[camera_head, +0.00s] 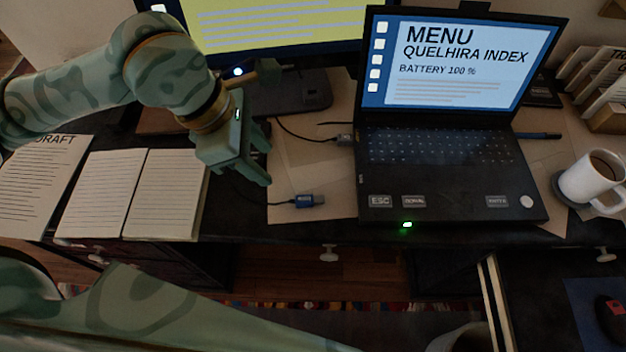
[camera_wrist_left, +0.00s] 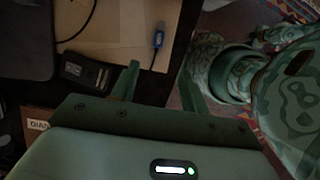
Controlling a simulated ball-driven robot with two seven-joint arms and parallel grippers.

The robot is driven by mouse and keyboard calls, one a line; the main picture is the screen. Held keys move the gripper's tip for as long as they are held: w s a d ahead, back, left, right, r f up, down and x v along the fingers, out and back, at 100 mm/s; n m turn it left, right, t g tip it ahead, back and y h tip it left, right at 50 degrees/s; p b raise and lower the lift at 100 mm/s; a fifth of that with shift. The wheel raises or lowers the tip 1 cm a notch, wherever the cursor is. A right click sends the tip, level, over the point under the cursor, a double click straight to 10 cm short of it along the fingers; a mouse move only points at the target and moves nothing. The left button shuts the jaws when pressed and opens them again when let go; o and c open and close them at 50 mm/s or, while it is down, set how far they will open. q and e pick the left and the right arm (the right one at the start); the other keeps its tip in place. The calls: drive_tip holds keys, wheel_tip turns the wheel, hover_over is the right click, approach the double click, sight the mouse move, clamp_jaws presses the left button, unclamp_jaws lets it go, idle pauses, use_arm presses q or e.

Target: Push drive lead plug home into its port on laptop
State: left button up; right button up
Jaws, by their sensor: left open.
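A blue plug (camera_head: 312,201) lies on tan paper on the desk, left of the laptop (camera_head: 440,150), with its dark lead running left toward my gripper. It also shows in the left wrist view (camera_wrist_left: 158,38). A second, dark plug (camera_head: 345,139) on a black lead lies at the laptop's left side; I cannot tell whether it is seated. Which plug is the drive's is unclear. My left gripper (camera_head: 263,170) is open and empty, left of the blue plug and apart from it; its fingers show in the wrist view (camera_wrist_left: 160,76). The laptop's port cannot be made out. My right gripper is not in view.
An open notebook (camera_head: 132,195) and a draft sheet (camera_head: 38,185) lie on the left. A monitor (camera_head: 275,30) stands behind. A mug (camera_head: 595,178) stands right of the laptop. A dark labelled box (camera_wrist_left: 88,72) lies near my left gripper. Tan paper beside the blue plug is clear.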

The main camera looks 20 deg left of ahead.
use_arm(q)
drive_tip(key=b, duration=0.3)
hover_over(306, 198)
drive_tip(key=s+a, duration=0.2)
drive_tip(key=a, duration=0.1)
drive_tip(key=f, duration=0.9)
drive_tip(key=shift+w+d, duration=0.15)
drive_tip(key=shift+w, duration=0.05)
drive_tip(key=shift+d+f, duration=0.2)
drive_tip(key=shift+f, duration=0.2)
drive_tip(key=b+x, duration=0.2)
drive_tip(key=x, duration=0.1)
drive_tip(key=b+x, duration=0.1)
drive_tip(key=x, duration=0.1)
drive_tip(key=shift+w+d, duration=0.1)
drive_tip(key=shift+w, duration=0.2)
drive_tip(key=shift+r, duration=0.15)
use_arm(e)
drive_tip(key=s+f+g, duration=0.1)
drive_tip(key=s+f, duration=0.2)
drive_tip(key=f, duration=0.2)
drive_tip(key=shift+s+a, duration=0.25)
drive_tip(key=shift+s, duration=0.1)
use_arm(q)
clamp_jaws()
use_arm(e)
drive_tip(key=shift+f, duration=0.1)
